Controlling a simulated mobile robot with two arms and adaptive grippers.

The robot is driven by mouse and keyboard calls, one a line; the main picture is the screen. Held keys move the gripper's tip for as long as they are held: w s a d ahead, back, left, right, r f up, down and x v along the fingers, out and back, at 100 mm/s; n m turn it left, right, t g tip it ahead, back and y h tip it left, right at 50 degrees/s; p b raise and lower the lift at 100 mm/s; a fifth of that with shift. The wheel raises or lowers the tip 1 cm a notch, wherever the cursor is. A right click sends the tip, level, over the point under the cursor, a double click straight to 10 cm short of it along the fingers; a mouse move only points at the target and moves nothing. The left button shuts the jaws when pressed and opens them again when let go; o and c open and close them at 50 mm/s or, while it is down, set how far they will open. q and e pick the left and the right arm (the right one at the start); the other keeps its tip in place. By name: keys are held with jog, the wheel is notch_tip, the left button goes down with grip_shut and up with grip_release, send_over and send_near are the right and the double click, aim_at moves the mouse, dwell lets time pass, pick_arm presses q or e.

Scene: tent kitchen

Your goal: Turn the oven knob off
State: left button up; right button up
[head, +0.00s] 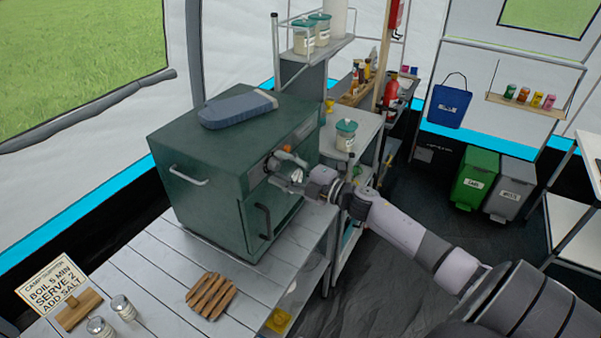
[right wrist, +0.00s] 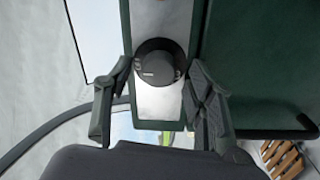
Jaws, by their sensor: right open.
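The oven (head: 205,150) is a dark green box on a slatted table, with a handle on its front door. Its round black knob (right wrist: 158,62) sits on a light metal panel in the right wrist view, with a short pale mark lying about level at its lower left. My right gripper (head: 284,167) is at the oven's control panel. In the right wrist view its two fingers are spread, one to each side of the knob, with nothing held. Whether a finger touches the knob I cannot tell. In the head view the gripper partly hides the knob area. My left gripper is not in view.
A wooden trivet (head: 211,295), glass jars and a recipe sign (head: 53,284) are on the slatted table (head: 150,270). A side shelf with a lidded jar (head: 345,136) stands close beyond the gripper.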

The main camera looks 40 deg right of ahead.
jog(key=v, duration=1.1)
jog(key=shift+s+d, duration=0.1)
jog(key=s+d+f+m+g+h+b, duration=0.15)
jog(key=f+m, duration=0.25)
jog(key=f, duration=0.6)
jog(key=s+d+f+m+g+h+b, duration=0.1)
jog(key=s+d+f+m+h, duration=0.15)
jog(key=f, duration=0.75)
jog(key=s+d+f+m+g+h+b, duration=0.1)
jog(key=s+f+m+h, duration=0.25)
jog(key=f, duration=0.75)
jog(key=s+a+f+m+g+b, duration=0.1)
jog(key=s+a+f+m+g, duration=0.2)
jog(key=s+f, duration=0.5)
jog(key=s+a+f+m+g+b, duration=0.1)
jog(key=s+a+f+m+g, duration=0.25)
jog(key=f, duration=0.95)
jog(key=s+a+f+g, duration=0.2)
jog(key=s+a+f, duration=0.2)
jog(key=s, duration=0.3)
jog(key=s+a+f+g+b, duration=0.1)
jog(key=s+a+f+g, duration=0.1)
jog(key=s+a+f, duration=0.3)
jog(key=s+a+f+g+b, duration=0.1)
jog(key=s+a+f, duration=0.4)
jog(key=s, duration=0.6)
jog(key=a+m+g+y, duration=0.1)
jog(key=a, duration=0.1)
jog(key=shift+a, duration=0.35)
